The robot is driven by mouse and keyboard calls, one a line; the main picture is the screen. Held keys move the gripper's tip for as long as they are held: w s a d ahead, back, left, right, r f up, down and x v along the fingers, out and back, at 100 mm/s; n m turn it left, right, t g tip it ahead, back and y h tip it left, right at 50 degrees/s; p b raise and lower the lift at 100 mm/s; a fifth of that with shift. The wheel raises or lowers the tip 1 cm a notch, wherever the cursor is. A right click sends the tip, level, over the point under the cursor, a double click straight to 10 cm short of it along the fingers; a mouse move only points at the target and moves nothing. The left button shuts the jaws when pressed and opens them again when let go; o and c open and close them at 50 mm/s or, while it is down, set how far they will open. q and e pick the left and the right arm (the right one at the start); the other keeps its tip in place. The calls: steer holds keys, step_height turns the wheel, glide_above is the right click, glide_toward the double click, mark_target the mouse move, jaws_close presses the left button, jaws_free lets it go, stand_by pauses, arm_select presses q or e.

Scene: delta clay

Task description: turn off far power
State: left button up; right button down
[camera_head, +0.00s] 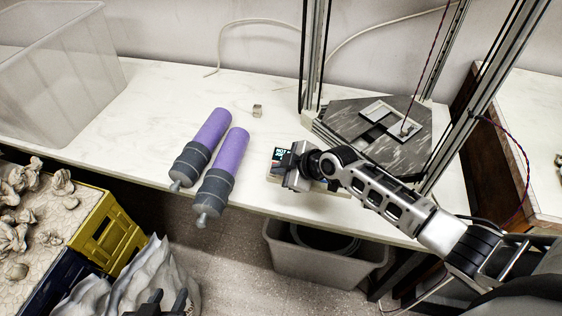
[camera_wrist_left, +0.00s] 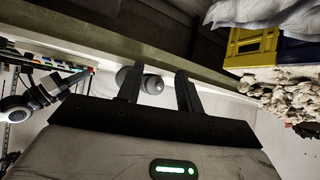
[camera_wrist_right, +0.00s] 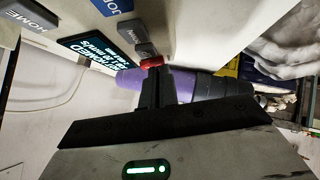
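The control box (camera_head: 279,153) of the delta clay printer sits at the table's front edge, largely hidden by my right gripper (camera_head: 298,166) in the head view. In the right wrist view it shows a dark screen (camera_wrist_right: 92,50) with text, a HOME button (camera_wrist_right: 35,12), grey and blue buttons, and a red button (camera_wrist_right: 152,62). My right gripper's fingers (camera_wrist_right: 155,80) are shut together, tips right at the red button; I cannot tell whether they touch. My left gripper (camera_head: 160,300) is open and empty, low at the bottom, with spread fingers in the left wrist view (camera_wrist_left: 158,85).
Two purple-and-grey cartridges (camera_head: 226,164) lie left of the box, overhanging the table edge. A small pale block (camera_head: 257,110) lies behind them. Printer posts (camera_head: 312,60) and bed (camera_head: 350,118) stand behind my right arm. A clear bin (camera_head: 60,75) and yellow crate (camera_head: 105,235) are left.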

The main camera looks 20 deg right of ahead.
steer(key=shift+s+a, duration=0.1)
stand_by(0.3)
